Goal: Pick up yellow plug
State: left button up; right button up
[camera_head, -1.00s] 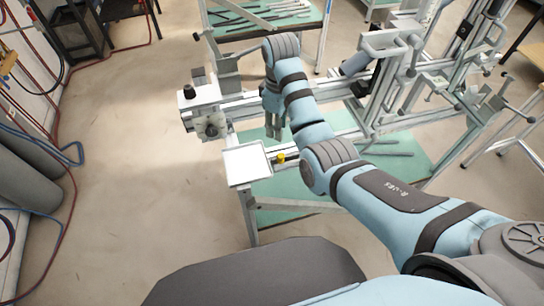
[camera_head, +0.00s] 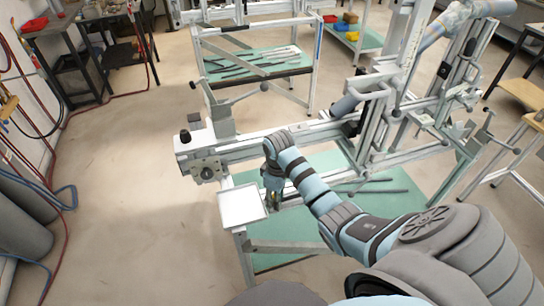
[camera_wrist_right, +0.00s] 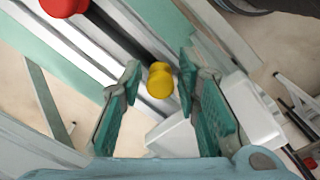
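The yellow plug (camera_wrist_right: 160,80) shows in the right wrist view as a small rounded knob on the metal frame. It sits between the fingertips of my right gripper (camera_wrist_right: 159,66), with gaps seen on both sides. The green-padded fingers are spread open. In the head view, my right gripper (camera_head: 273,196) points down at the frame beside the white tray (camera_head: 231,196), and it mostly hides the plug. My left gripper is not in view.
A red round knob (camera_wrist_right: 63,5) is at the top left of the right wrist view. Metal rails and upright clamps (camera_head: 372,110) of the jig stand behind and right of my right arm. Open floor (camera_head: 110,170) lies to the left.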

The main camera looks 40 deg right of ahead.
jog(key=shift+w+a, duration=0.15)
jog(key=shift+w, duration=0.05)
jog(key=shift+c, duration=0.7)
jog(key=shift+w, duration=0.15)
jog(key=c, duration=0.5)
jog(key=shift+o, duration=0.2)
